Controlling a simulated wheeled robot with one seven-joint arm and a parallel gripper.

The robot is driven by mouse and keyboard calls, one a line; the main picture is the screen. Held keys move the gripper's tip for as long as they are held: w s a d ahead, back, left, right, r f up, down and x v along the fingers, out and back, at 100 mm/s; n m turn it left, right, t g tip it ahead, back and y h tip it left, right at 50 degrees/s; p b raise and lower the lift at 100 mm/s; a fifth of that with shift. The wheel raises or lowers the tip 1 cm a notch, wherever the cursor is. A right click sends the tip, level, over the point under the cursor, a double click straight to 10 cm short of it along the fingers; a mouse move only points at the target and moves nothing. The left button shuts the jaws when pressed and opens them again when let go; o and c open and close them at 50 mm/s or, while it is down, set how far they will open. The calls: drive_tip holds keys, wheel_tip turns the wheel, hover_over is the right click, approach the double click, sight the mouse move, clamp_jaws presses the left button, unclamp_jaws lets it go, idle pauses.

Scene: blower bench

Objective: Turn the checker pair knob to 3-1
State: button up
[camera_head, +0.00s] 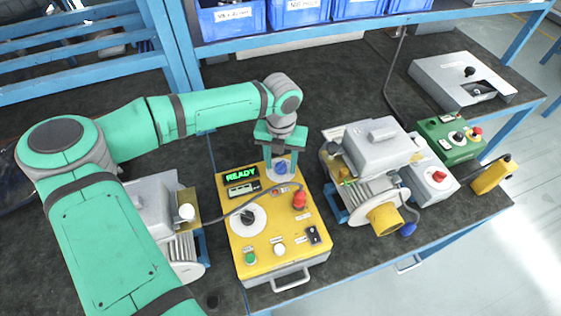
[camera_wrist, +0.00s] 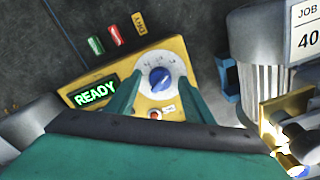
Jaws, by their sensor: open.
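The checker (camera_head: 282,245) is a yellow box on the bench with a lit green READY display (camera_head: 241,174). A blue knob (camera_head: 281,168) on a white dial sits at its far right corner; it also shows in the wrist view (camera_wrist: 160,79). Its white pointer mark tilts up and to the right in the wrist view; the small dial labels are too blurred to read. My gripper (camera_head: 280,160) is open above this knob, and in the wrist view its green fingers (camera_wrist: 162,80) lie either side of it, with a gap each side. I cannot tell their exact height.
A larger black knob (camera_head: 248,216), a red knob (camera_head: 299,200) and several buttons share the checker's top. Motor-like blower units stand left (camera_head: 157,212) and right (camera_head: 375,150). A green control box (camera_head: 450,138) is farther right.

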sight(281, 164)
wheel_tip(281, 164, up, 11)
idle(0.5)
drive_tip(key=shift+d+f, duration=0.1)
idle(0.3)
